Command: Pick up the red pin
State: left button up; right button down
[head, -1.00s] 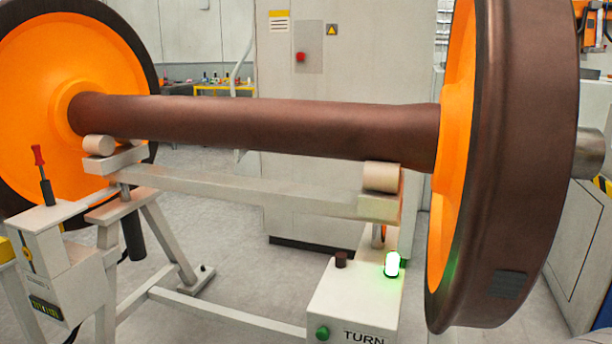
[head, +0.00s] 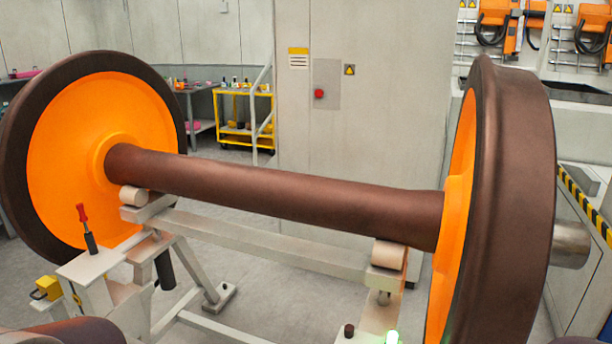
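A small upright piece with a red top and a dark lower part (head: 84,228) stands on a light box at the left of the wheelset stand. It is the only red pin-like thing I can make out nearby; I cannot tell for sure if it is the red pin or a lever. It leans slightly to the left. Neither of my grippers is in view.
A wheelset with orange wheels (head: 105,120) and a brown axle (head: 270,198) rests on a stand (head: 265,240). A yellow cart (head: 233,143) with small items stands behind, beside a grey cabinet (head: 370,150). Dark rounded shapes fill the lower-left corner.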

aim_at(79, 207)
jog(key=i+j+u, duration=0.15)
jog(key=u, duration=1.25)
